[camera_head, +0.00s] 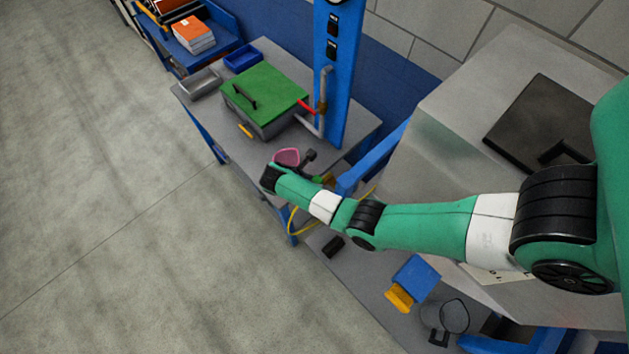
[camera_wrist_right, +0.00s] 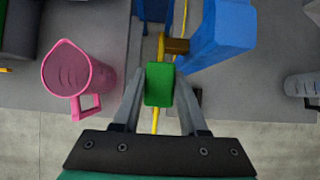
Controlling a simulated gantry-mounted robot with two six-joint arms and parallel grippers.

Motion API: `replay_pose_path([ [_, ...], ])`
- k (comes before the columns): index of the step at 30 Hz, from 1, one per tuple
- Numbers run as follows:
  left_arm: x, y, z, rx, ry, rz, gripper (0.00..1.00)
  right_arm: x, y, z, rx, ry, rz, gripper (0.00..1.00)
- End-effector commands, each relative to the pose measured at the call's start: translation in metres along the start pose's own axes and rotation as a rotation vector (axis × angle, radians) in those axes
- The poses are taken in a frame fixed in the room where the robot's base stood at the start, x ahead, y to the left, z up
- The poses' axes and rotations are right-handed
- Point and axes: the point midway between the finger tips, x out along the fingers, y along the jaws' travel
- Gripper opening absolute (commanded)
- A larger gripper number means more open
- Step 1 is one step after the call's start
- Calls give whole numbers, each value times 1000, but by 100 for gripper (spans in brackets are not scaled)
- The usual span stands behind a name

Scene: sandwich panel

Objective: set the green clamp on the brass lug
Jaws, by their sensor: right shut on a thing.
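The green clamp (camera_wrist_right: 159,86) is held between the two fingers of my right gripper (camera_wrist_right: 160,93) in the right wrist view. A yellow cable (camera_wrist_right: 155,121) shows below it, and a narrow yellow piece (camera_wrist_right: 161,46) sticks out above it. The brass lug (camera_wrist_right: 177,46) sits on the left side of a blue post (camera_wrist_right: 216,38), just above and right of the clamp. I cannot tell whether the clamp touches it. In the head view my right arm reaches in from the right and partly hides the gripper area. My left gripper is not in view.
A pink mug (camera_wrist_right: 78,70) stands left of the gripper; it also shows in the head view (camera_head: 287,156). A green-lidded box (camera_head: 268,92) and a blue bin (camera_head: 243,57) are on the table behind. A clear cup (camera_wrist_right: 302,86) is at the right.

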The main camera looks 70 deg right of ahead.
Motion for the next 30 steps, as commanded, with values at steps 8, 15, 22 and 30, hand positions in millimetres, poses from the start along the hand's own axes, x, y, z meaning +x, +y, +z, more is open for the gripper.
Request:
replay_pose_path([
  [8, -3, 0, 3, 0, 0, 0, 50, 4, 0, -3, 0, 0, 1, 0],
  [15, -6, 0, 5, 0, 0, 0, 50, 7, 0, -4, 1, 0, 1, 0],
  [22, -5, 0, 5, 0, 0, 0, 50, 7, 0, -4, 0, 0, 1, 73],
  [30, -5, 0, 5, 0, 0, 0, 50, 7, 0, -5, 0, 0, 0, 77],
])
